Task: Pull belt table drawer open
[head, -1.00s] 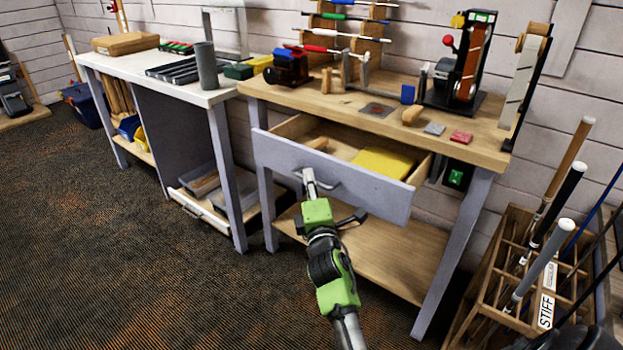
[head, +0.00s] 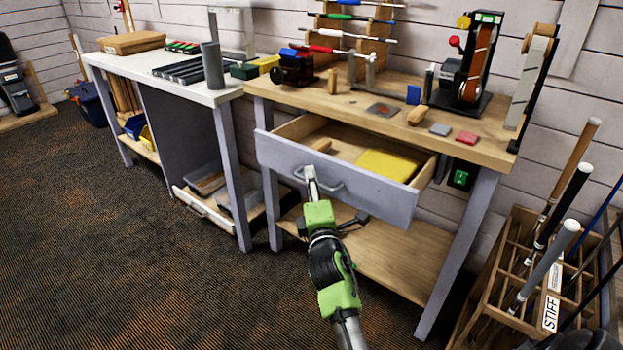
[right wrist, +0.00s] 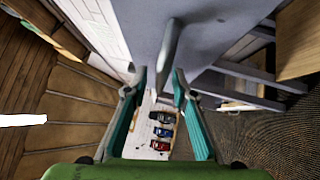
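The belt table (head: 300,97) has its grey-fronted drawer (head: 272,152) pulled partway out, with the inside visible from above. A metal bar handle (head: 331,185) is on the drawer front. My right gripper (head: 311,178) is at the handle's left part. In the right wrist view, the handle (right wrist: 170,50) runs between the two teal-sided fingers of the right gripper (right wrist: 160,82). The fingers are apart, with small gaps seeming to show beside the bar; contact is not clear. My left gripper is not in view.
A yellow block (head: 385,165) lies in the drawer. A grinder-like belt machine (head: 468,75) stands on the tabletop. A wooden club rack (head: 490,270) stands close on the right. A white-topped bench (head: 215,97) is on the left. Carpet in front is clear.

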